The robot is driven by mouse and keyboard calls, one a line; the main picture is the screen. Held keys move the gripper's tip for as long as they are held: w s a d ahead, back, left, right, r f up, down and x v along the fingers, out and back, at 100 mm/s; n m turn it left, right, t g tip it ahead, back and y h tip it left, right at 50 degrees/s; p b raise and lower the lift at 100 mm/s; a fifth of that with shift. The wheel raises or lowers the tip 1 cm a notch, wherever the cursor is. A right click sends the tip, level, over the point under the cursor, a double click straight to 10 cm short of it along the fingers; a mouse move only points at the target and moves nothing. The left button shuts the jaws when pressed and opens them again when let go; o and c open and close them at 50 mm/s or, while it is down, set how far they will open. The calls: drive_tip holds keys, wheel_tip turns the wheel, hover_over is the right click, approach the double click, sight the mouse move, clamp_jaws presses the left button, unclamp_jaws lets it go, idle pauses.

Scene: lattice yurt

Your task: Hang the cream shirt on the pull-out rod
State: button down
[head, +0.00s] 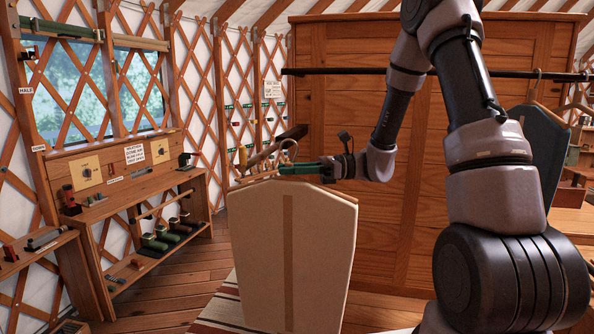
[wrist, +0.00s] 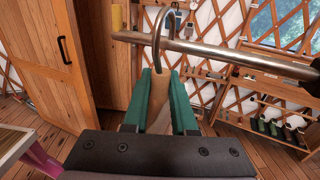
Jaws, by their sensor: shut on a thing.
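The cream shirt (head: 318,240) hangs upright below my gripper on a wooden hanger, clear of the wardrobe front. My gripper (head: 287,169) has green fingers shut on the hanger just under its metal hook (head: 289,147). In the wrist view the gripper (wrist: 158,78) holds the hanger neck (wrist: 158,95) between its fingers, and the curved hook (wrist: 168,12) rises in front of them. A short rod (head: 272,150), also in the wrist view (wrist: 235,55), crosses right at the hook. I cannot tell whether the hook rests on it. The shirt is mostly hidden in the wrist view.
A dark rail (head: 350,71) runs along the wooden wardrobe (head: 345,120), with a dark garment (head: 538,150) hanging at right. A wooden bench (head: 135,190) with shelves stands at left. Open floor (head: 180,270) lies between bench and shirt.

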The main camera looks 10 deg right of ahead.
sight(263, 180)
drive_tip(key=shift+w+a, duration=0.4)
drive_tip(key=shift+a, duration=0.8)
drive_tip(key=shift+w+a, duration=0.45)
drive_tip(key=shift+a, duration=0.7)
drive_tip(key=shift+w+a, duration=0.4)
drive_tip(key=shift+a, duration=0.8)
drive_tip(key=shift+d+f, duration=0.1)
drive_tip(key=shift+f, duration=0.95)
